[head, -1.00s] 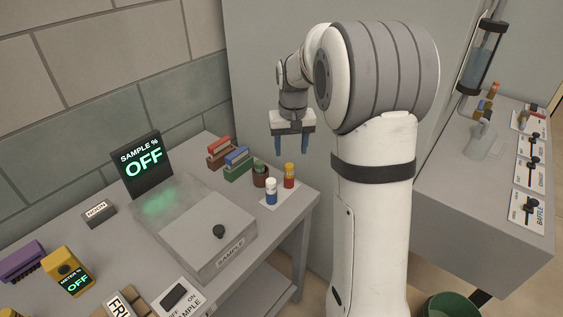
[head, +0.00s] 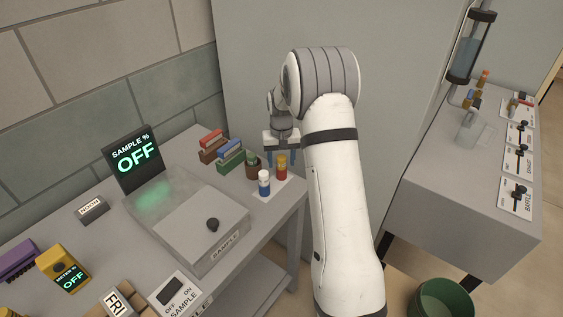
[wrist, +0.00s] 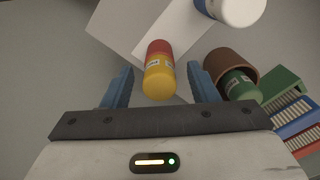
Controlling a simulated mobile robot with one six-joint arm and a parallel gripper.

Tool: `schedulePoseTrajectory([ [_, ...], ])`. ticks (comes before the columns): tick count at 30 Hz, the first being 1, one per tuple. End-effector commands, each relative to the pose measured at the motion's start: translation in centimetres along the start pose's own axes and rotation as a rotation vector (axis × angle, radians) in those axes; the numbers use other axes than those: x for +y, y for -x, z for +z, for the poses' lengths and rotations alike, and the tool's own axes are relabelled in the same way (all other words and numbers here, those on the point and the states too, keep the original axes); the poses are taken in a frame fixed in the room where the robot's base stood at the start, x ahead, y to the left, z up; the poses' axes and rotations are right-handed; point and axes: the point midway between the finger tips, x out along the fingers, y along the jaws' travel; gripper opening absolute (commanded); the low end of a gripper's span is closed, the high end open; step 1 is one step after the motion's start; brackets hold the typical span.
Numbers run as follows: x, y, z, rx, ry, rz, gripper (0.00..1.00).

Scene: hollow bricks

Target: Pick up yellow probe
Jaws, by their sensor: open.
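A small upright cylinder with a yellow top and red lower part (head: 281,168) stands near the table's right corner; it may be the yellow probe. In the wrist view this cylinder (wrist: 158,72) lies between the two blue fingers, with gaps on both sides. My gripper (head: 283,153) is open and empty, low beside the cylinder in the head view. It also shows in the wrist view (wrist: 161,80). No contact with the cylinder is visible.
A blue-and-white cylinder (head: 264,184) stands close by on a white card. A brown cup with a green item (head: 253,166) and red and green racks (head: 230,157) are near the gripper. The sample box (head: 195,227) and yellow meter (head: 62,268) are farther left.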

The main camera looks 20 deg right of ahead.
Motion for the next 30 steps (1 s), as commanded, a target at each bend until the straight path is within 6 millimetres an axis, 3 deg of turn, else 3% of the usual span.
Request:
schedulePoseTrajectory([
  [9,0.03,-0.55,-0.02,0.002,0.000,0.000,0.53],
  [26,0.03,-0.52,-0.02,0.002,0.000,0.000,0.07],
  [30,0.03,-0.51,-0.03,0.002,0.000,0.000,0.05],
])
